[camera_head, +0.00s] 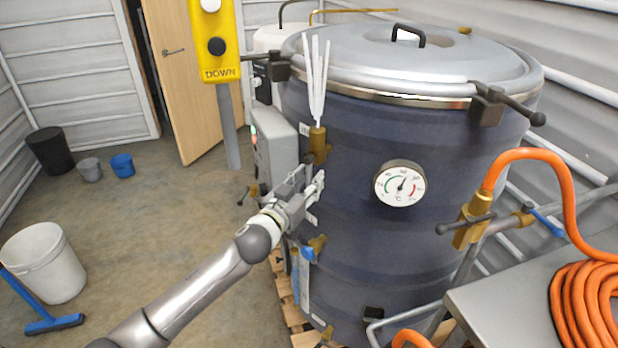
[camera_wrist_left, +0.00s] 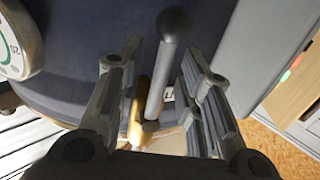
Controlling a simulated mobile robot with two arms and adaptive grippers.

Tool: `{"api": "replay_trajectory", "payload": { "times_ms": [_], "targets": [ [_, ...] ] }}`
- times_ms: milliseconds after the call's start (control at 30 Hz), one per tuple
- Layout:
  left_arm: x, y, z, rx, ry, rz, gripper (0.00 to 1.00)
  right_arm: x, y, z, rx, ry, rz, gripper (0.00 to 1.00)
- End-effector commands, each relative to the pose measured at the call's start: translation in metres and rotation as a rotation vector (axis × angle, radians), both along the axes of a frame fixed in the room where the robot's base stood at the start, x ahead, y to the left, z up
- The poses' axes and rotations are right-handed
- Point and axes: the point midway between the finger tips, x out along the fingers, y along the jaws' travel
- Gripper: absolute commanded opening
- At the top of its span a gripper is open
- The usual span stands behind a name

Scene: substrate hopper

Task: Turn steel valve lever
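In the left wrist view a grey steel lever (camera_wrist_left: 161,75) with a round dark knob stands between the two fingers of my left gripper (camera_wrist_left: 163,85). Brass (camera_wrist_left: 140,105) shows beside its lower end. The fingers are apart, with a gap visible on both sides of the lever. In the head view my left gripper (camera_head: 306,187) is at the front of the dark blue drum (camera_head: 390,255), just below an upright brass fitting (camera_head: 318,145). The lever cannot be clearly made out there behind the gripper. My right gripper is in neither view.
A round dial thermometer (camera_head: 400,184) is right of my left gripper. A lower brass valve (camera_head: 318,243) with a blue handle sits below. An orange hose (camera_head: 585,300) lies on a metal table (camera_head: 500,315) at right. A white bucket (camera_head: 45,263) stands on open floor at left.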

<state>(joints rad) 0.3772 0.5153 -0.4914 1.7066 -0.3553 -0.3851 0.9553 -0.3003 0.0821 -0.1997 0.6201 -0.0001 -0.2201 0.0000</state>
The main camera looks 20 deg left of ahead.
Motion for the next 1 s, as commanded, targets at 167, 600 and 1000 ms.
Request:
{"api": "replay_trajectory", "payload": {
  "times_ms": [167,600,1000],
  "targets": [
    [0.0064,-0.0008,0.0003,0.001,0.0,0.001,0.34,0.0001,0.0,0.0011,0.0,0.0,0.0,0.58],
    [0.0065,-0.0009,0.0001,0.001,0.0,0.0,0.09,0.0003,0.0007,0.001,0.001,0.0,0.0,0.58],
    [0.0067,-0.001,0.0002,0.0,0.0,0.0,0.0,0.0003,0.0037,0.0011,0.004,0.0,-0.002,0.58]
  ]
}}
